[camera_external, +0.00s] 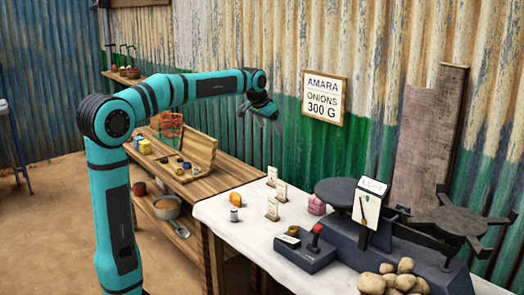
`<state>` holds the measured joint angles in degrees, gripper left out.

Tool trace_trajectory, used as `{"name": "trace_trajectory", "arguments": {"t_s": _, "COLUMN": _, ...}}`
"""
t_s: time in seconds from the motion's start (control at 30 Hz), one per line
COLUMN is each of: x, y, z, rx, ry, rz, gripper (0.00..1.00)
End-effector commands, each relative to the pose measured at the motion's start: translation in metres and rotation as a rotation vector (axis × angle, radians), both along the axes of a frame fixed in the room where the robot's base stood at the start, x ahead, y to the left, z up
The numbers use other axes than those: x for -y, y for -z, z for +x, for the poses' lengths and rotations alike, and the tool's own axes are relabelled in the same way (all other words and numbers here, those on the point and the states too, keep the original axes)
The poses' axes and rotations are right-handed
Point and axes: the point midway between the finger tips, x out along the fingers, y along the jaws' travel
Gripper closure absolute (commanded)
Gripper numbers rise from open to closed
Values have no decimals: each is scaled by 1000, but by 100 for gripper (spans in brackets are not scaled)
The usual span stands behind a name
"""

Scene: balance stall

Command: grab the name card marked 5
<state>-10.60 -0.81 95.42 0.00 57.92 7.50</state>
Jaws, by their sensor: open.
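Three small pale cards stand upright on the white-topped table: a back card (272,176), a middle card (281,191) and a front card (272,209). Their marks are too small to read, so I cannot tell which one bears the 5. My gripper (261,115) is open and empty. It hangs in the air above and behind the cards in the picture, well clear of them, in front of the corrugated wall.
An orange item (236,199) and a small grey cylinder (234,215) stand left of the cards, a pink item (316,205) right of them. A dark scale (345,238) and potatoes (394,279) fill the table's right. A wooden bench (222,176) adjoins at left.

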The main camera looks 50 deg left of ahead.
Motion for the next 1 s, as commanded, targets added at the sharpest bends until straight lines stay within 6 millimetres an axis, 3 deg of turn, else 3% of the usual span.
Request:
{"name": "trace_trajectory", "arguments": {"t_s": 0.2, "x": -30, "y": 37, "z": 45, "rx": -152, "ry": -12, "rz": -23, "gripper": 25}}
{"name": "trace_trajectory", "arguments": {"t_s": 0.5, "x": -70, "y": 91, "z": 95, "rx": -354, "ry": -22, "rz": -65, "gripper": 25}}
{"name": "trace_trajectory", "arguments": {"t_s": 0.73, "x": -90, "y": 120, "z": 115, "rx": -450, "ry": -25, "rz": -90, "gripper": 25}}
{"name": "trace_trajectory", "arguments": {"t_s": 1.0, "x": -93, "y": 141, "z": 118, "rx": -474, "ry": -25, "rz": -95, "gripper": 25}}
